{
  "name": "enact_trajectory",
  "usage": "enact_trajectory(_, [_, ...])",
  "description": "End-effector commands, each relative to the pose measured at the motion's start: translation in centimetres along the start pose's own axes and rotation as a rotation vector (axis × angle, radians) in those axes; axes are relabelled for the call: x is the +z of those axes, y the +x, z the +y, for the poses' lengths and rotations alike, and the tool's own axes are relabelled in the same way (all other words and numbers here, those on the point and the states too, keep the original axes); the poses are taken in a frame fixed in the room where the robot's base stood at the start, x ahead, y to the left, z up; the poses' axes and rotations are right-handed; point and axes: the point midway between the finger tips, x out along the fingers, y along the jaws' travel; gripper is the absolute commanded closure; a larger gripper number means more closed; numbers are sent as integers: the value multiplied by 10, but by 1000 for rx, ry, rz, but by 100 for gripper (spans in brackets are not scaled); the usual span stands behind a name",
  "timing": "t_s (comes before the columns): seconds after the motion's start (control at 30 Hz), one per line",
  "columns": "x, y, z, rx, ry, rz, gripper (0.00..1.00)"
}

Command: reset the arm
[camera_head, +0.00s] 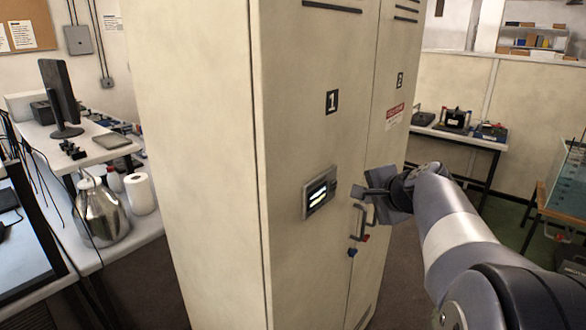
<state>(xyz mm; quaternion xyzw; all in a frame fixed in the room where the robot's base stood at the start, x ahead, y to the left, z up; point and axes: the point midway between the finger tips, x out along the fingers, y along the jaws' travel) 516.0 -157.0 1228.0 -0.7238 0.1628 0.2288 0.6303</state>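My arm (455,235) reaches in from the lower right of the head view. My gripper (368,191) is at its end, in front of the tall cream cabinet (195,130), near the seam between door 1 (315,120) and door 2 (393,130). The gripper is seen side-on and dark. Its fingers are partly hidden, so I cannot tell how far apart they are.
At right, a table (455,135) holds several devices. A glass-sided case (568,185) stands at the far right. Floor shows between cabinet and table.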

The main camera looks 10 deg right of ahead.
Motion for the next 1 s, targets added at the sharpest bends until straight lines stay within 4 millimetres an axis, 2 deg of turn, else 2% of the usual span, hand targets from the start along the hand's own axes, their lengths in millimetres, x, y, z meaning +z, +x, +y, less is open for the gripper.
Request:
enact_trajectory(0.13, [10,11,-12,1,-2,-4,100])
enact_trajectory(0.2, [8,8,-12,2,1,-1,100])
enact_trajectory(0.3, [-1,2,3,-1,2,6,100])
enact_trajectory(0.5, [-15,-18,16,0,1,5,100])
enact_trajectory(0.7, [-21,-28,21,0,0,1,100])
enact_trajectory(1.0, [-22,-30,22,-1,-1,0,100])
